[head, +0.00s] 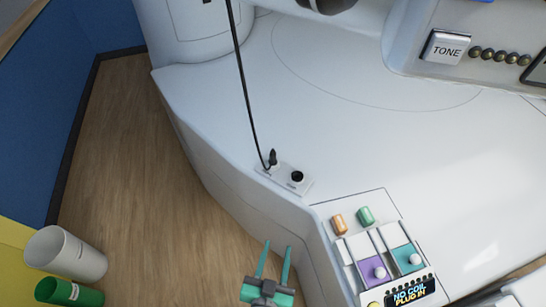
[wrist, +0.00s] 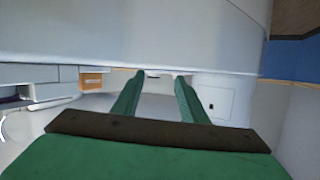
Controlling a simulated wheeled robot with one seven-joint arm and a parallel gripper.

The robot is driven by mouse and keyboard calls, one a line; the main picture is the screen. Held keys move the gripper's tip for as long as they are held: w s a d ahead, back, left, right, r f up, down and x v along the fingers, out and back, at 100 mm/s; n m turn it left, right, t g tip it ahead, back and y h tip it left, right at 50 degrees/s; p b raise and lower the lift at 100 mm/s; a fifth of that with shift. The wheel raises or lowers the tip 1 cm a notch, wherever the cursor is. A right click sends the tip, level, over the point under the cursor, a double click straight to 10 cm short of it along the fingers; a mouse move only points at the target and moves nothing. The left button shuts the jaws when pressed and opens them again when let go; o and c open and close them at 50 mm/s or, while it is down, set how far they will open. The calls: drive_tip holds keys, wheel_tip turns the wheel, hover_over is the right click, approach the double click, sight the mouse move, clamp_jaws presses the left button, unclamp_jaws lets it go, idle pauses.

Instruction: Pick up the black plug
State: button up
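The black plug (head: 273,156) stands upright in the left part of a small white socket block (head: 285,179) on the white console in the head view. A black cable (head: 246,92) runs from it up to the top of the picture. An empty dark round socket (head: 297,176) is beside it on the right. My gripper (head: 274,246) has two green fingers, apart and empty, below the socket block in the picture. In the wrist view the spread fingers (wrist: 159,76) face a pale surface. The plug is not seen there.
A control panel with orange (head: 338,224) and green (head: 365,215) knobs, two sliders and a display reading "NO COIL PLUG IN" (head: 408,293) lies right of my gripper. White (head: 66,253) and green (head: 70,292) cylinders stand at lower left. The console top is mostly clear.

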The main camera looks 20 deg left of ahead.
drive_tip(key=w+a+r, duration=0.2)
drive_tip(key=w+a, duration=0.4)
drive_tip(key=w, duration=0.5)
drive_tip(key=n, duration=0.1)
approach(272, 160)
drive_tip(key=w+r, duration=0.1)
drive_tip(key=shift+g, duration=0.5)
drive_tip(key=x, duration=0.5)
drive_tip(key=shift+w, duration=0.35)
drive_tip(key=x, duration=0.4)
drive_tip(key=shift+s+a+f, duration=0.15)
drive_tip(key=shift+a+f, duration=0.1)
drive_tip(key=shift+f, duration=0.1)
drive_tip(key=shift+w+d+f, duration=0.1)
drive_tip(key=shift+w+d, duration=0.05)
drive_tip(key=shift+w, duration=0.2)
drive_tip(key=shift+w+d+f, duration=0.1)
drive_tip(key=shift+w+d, duration=0.05)
drive_tip(key=shift+d, duration=0.1)
drive_tip(key=shift+a, duration=0.25)
clamp_jaws()
